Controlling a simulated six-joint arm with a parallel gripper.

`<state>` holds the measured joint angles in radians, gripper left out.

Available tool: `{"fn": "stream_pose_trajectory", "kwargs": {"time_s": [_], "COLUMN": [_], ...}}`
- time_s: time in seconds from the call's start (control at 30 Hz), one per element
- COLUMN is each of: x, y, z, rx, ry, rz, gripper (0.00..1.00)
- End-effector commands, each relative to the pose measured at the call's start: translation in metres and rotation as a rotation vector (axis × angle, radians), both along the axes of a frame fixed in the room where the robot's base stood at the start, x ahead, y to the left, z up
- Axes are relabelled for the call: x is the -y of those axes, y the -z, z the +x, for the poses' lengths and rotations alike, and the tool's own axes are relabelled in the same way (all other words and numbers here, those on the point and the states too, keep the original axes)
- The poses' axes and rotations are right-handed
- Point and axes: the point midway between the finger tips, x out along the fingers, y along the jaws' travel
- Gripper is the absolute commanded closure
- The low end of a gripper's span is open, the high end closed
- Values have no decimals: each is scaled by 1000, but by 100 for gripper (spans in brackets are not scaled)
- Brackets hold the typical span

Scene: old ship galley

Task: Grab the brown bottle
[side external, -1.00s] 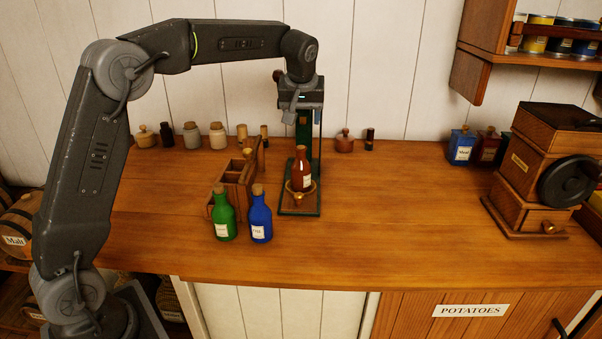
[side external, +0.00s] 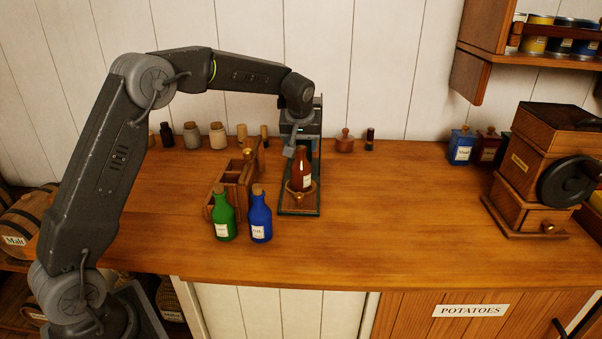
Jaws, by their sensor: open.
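The brown bottle (side external: 301,173) stands upright in a brass ring on a small dark green stand (side external: 300,210) on the counter. It has a pale label and a narrow neck. My gripper (side external: 296,150) is open and points down at the bottle's top, close to the neck. One finger shows to the left of the neck; the other is hard to make out. I cannot tell whether a finger touches the bottle.
A green bottle (side external: 223,214) and a blue bottle (side external: 260,214) stand at front left, by a wooden rack (side external: 230,187). Several small jars line the back wall. A wooden grinder (side external: 533,175) stands at right. The counter's middle right (side external: 410,200) is clear.

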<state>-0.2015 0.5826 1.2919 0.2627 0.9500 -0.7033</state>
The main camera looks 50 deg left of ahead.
Motion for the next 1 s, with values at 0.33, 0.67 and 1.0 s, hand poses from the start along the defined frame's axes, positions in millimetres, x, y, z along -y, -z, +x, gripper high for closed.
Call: {"fn": "stream_pose_trajectory", "kwargs": {"time_s": [0.33,0.67,1.0], "x": [0,0,0], "y": [0,-1,-2], "z": [0,0,0], "rx": [0,0,3], "ry": [0,0,0], "rz": [0,0,0], "gripper": [68,99,100]}}
